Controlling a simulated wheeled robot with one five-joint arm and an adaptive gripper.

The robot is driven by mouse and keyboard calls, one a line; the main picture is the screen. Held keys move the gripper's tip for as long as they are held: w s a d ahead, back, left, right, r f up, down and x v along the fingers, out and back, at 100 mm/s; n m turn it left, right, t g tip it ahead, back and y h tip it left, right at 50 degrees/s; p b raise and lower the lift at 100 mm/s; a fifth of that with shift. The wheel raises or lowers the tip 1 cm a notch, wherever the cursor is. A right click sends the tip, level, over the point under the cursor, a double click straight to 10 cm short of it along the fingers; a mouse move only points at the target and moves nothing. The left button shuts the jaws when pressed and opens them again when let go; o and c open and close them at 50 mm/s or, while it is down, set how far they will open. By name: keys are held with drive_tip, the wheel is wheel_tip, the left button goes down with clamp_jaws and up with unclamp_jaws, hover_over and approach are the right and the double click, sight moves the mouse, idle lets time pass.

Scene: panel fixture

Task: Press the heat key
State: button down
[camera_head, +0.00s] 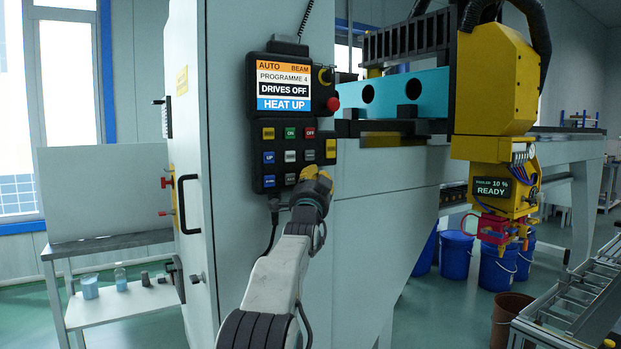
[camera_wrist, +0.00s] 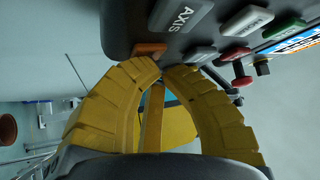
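The control panel (camera_head: 256,145) hangs on the grey cabinet, with rows of coloured keys under a screen reading "HEAT UP". My gripper (camera_head: 318,178) is at the lower right of the keys and hides the corner there. In the wrist view my two yellow fingers (camera_wrist: 161,68) meet at their tips and hold nothing visible. An orange key (camera_wrist: 150,49) lies just past the fingertips, its face seen edge-on; I cannot tell whether they touch. The grey AXIS key (camera_wrist: 180,14) is beside it. No key label reading "heat" is legible in either view.
A red stop button (camera_head: 332,104) and a black-and-yellow knob (camera_head: 325,76) stick out at the panel's right edge. A cable hangs below the panel. A yellow machine head (camera_head: 497,80) stands at the right, with blue buckets (camera_head: 456,254) below.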

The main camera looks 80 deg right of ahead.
drive_tip(key=shift+s+a+b, duration=0.1)
drive_tip(key=shift+a+b, duration=0.05)
drive_tip(key=shift+b, duration=0.15)
drive_tip(key=shift+s+a+f+b, duration=0.15)
drive_tip(key=shift+a+b, duration=0.1)
drive_tip(key=shift+b, duration=0.15)
drive_tip(key=shift+s+a, duration=0.2)
drive_tip(key=shift+a, duration=0.1)
idle(1.0)
